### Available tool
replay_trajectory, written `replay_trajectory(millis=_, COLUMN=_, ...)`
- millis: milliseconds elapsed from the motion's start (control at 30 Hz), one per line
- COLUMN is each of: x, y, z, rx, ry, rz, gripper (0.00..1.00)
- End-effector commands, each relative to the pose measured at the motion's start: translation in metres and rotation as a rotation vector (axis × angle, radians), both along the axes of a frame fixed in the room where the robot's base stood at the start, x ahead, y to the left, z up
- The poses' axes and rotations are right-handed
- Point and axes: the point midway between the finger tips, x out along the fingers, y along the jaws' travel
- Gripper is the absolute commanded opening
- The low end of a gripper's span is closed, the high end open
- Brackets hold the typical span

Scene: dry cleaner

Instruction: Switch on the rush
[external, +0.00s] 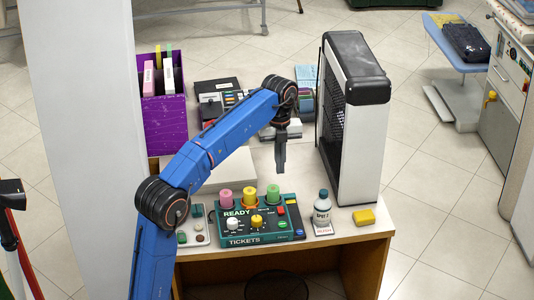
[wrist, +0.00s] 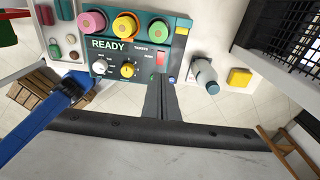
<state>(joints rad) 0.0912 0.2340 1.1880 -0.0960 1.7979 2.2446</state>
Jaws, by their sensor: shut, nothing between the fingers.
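A dark green ticket panel (external: 262,240) marked READY and TICKETS sits at the front of the counter; it also shows in the wrist view (wrist: 112,58). It carries pink, orange-yellow and green round caps, a white knob (wrist: 100,67) and a yellow knob (wrist: 128,70). A red control (wrist: 160,57) is on its right part. My gripper (external: 281,168) is shut and empty, pointing down above the panel's back right. In the wrist view my gripper (wrist: 161,80) covers part of the panel's right side.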

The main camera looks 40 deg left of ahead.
Motion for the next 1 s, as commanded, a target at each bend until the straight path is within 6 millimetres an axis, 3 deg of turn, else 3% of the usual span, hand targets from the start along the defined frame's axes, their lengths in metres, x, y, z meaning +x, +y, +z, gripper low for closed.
replay_trajectory(millis=767, x=-0.008, y=-0.011, z=0.000, rx=-0.001, ry=-0.001, rz=-0.002, gripper=0.00)
replay_trajectory(millis=1000, x=-0.011, y=-0.013, z=-0.024, rx=0.000, ry=0.001, rz=-0.003, gripper=0.00)
